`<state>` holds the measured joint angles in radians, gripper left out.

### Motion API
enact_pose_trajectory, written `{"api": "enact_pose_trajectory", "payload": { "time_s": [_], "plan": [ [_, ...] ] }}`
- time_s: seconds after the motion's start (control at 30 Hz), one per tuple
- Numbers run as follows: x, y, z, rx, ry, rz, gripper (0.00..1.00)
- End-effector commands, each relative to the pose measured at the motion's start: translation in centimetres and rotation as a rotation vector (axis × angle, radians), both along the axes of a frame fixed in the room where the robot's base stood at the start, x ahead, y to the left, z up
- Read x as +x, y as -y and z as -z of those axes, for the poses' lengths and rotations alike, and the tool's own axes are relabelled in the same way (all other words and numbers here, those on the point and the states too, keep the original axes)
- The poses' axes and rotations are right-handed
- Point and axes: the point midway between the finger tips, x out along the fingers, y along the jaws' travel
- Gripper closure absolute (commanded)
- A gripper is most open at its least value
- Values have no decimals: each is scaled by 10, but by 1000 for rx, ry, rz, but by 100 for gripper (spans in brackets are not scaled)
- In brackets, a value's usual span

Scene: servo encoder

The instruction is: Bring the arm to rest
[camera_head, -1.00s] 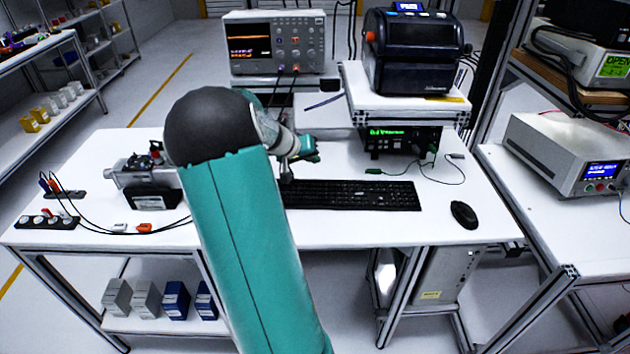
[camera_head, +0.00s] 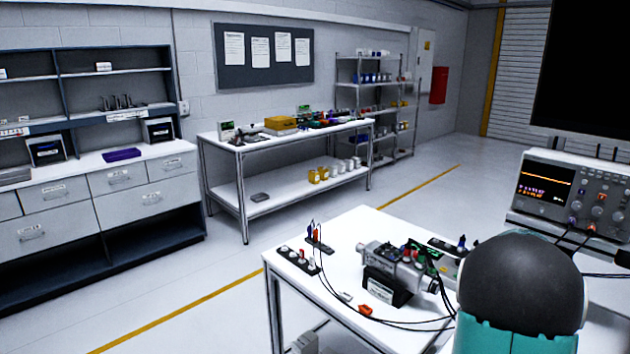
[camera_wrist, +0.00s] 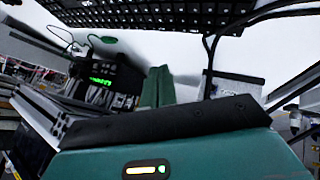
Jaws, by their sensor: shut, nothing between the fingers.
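My gripper (camera_wrist: 157,74) shows in the wrist view as two green fingers close together, with nothing between them. In the head view the black rounded joint and teal link of my arm (camera_head: 520,290) stand at the lower right, in front of the white workbench. My gripper is hidden or outside that view. In the wrist view a black instrument with green digits (camera_wrist: 100,78) lies left of the fingers, and a dark perforated panel (camera_wrist: 150,12) crosses the top. I cannot tell how far either is from the fingers.
The white workbench (camera_head: 350,240) carries a grey servo motor unit (camera_head: 390,280), a power strip (camera_head: 300,260) and an oscilloscope (camera_head: 570,195). Black cables (camera_head: 405,322) run across it near my arm. Open floor (camera_head: 225,270) lies to the left, before another bench (camera_head: 285,142).

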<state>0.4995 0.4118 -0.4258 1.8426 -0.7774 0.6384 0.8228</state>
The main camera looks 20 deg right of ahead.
Motion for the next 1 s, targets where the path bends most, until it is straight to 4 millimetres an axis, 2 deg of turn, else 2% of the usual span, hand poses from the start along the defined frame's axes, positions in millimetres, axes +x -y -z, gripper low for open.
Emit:
{"api": "enact_pose_trajectory", "payload": {
  "time_s": [0.03, 0.2, 0.43, 0.63, 0.8, 0.9, 1.0],
  "plan": [
    [14, -24, -13, 23, 29, -38, 100],
    [45, -112, -45, 125, 101, -184, 100],
    [62, -237, -83, 253, 169, -426, 100],
    [50, -343, -107, 345, 204, -666, 100],
    [23, -426, -119, 404, 220, -884, 100],
    [1, -468, -121, 432, 222, -1011, 100],
    [-18, -498, -121, 448, 222, -1113, 100]
  ]
}}
